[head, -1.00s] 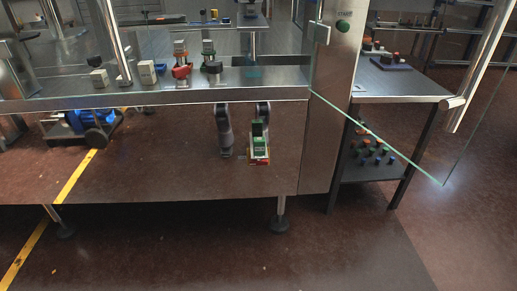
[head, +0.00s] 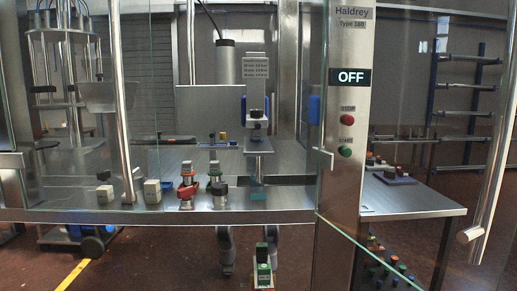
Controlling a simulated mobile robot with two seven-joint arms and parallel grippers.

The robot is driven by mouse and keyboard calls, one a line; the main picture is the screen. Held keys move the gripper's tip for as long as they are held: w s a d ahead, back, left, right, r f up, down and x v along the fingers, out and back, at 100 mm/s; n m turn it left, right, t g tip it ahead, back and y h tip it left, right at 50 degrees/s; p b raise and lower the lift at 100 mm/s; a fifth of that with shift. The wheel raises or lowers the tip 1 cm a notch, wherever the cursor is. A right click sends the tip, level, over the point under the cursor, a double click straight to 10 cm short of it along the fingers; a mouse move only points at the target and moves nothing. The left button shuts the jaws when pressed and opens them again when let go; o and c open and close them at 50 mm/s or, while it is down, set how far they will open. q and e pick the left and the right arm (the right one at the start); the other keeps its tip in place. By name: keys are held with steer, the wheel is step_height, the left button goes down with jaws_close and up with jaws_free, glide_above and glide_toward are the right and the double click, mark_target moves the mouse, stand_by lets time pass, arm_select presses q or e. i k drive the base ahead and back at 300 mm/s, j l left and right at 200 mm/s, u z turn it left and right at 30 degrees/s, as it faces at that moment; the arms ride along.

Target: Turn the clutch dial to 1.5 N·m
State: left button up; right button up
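A grey capping-type head (head: 257,100) stands upright at the back middle of the steel bench, behind the glass. A dark round knob (head: 257,122) is on its lower part; it may be the clutch dial, but its setting is too small to read. A white label plate (head: 256,68) with several lines of small text sits above it. A teal block (head: 257,194) is below the head on the bench.
A steel post (head: 346,140) carries an OFF display and red and green buttons. Clear glass doors with bar handles (head: 490,120) flank the opening. Two fixtures (head: 187,185) (head: 214,172) and small blocks (head: 152,191) stand on the bench (head: 290,200). A side table (head: 410,199) is right.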

mark_target(256, 113)
steer(key=i+l, duration=0.1)
steer(key=i, duration=0.5)
steer(key=i+l, duration=0.1)
steer(key=i, duration=0.5)
